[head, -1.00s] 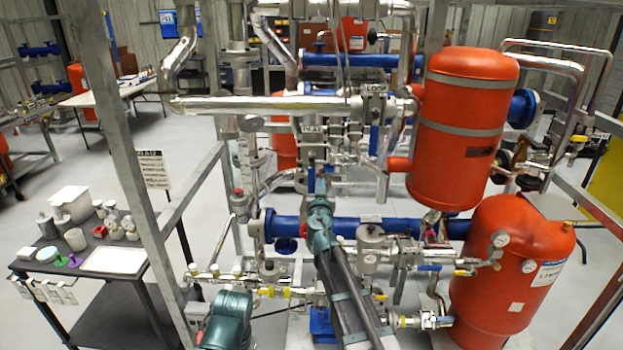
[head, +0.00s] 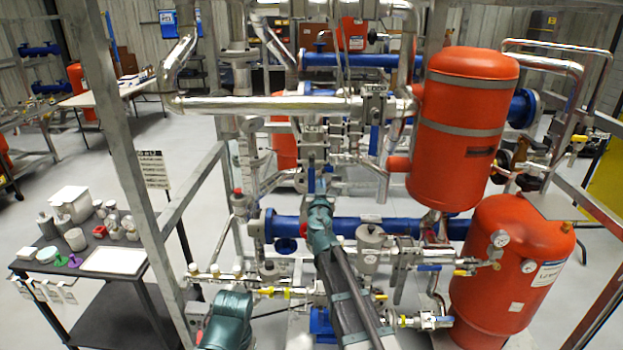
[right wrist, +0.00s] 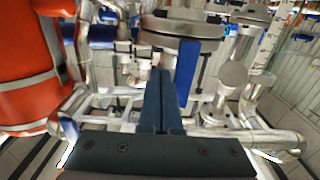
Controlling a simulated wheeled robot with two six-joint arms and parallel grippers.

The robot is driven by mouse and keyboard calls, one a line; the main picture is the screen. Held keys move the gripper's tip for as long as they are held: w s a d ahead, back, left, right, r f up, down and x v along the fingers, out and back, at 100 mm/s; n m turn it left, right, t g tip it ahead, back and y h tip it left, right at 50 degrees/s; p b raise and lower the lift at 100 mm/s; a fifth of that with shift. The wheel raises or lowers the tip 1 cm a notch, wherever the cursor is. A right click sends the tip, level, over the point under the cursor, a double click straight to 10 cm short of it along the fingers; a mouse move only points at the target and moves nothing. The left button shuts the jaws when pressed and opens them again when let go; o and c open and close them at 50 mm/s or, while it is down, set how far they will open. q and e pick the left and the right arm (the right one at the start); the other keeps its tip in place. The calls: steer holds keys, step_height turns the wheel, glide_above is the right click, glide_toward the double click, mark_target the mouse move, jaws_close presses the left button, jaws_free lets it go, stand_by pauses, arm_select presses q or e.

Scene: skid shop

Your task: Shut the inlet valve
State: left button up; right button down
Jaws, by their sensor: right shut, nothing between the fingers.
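My right gripper (head: 315,197) reaches up from the bottom middle into the pipework in the head view. Its dark fingers (right wrist: 160,98) are shut and empty in the right wrist view. A blue lever handle (right wrist: 186,72) sits just right of the fingertips there; I cannot tell if they touch. In the head view a blue lever (head: 311,179) is just beyond the gripper, below a silver valve body (head: 312,152). Another blue lever (head: 374,138) is farther right. No readable label shows which valve is the inlet valve. My left gripper is not in view.
Orange tanks (head: 460,125) (head: 512,265) stand on the right. A blue horizontal pipe (head: 350,228) crosses behind my right arm. A steel frame post (head: 135,160) rises on the left. Pipes crowd the gripper; the open floor (head: 205,255) is left.

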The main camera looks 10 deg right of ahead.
mark_target(309, 183)
steer(key=shift+a, duration=0.1)
steer(key=shift+w+a, duration=0.1)
steer(key=shift+a, duration=0.25)
steer(key=shift+a, duration=0.1)
steer(key=shift+w+a+f, duration=0.1)
steer(key=shift+w+a, duration=0.15)
steer(key=shift+a, duration=0.4)
steer(key=shift+w+a+f, duration=0.1)
steer(key=shift+w+a, duration=0.1)
steer(key=shift+a, duration=0.45)
steer(key=shift+a+r, duration=0.1)
steer(key=shift+w+a+r, duration=0.15)
steer(key=shift+a+r, duration=0.05)
steer(key=shift+a, duration=0.4)
steer(key=shift+w+a+r, duration=0.15)
steer(key=shift+a, duration=0.4)
steer(key=shift+p, duration=0.3)
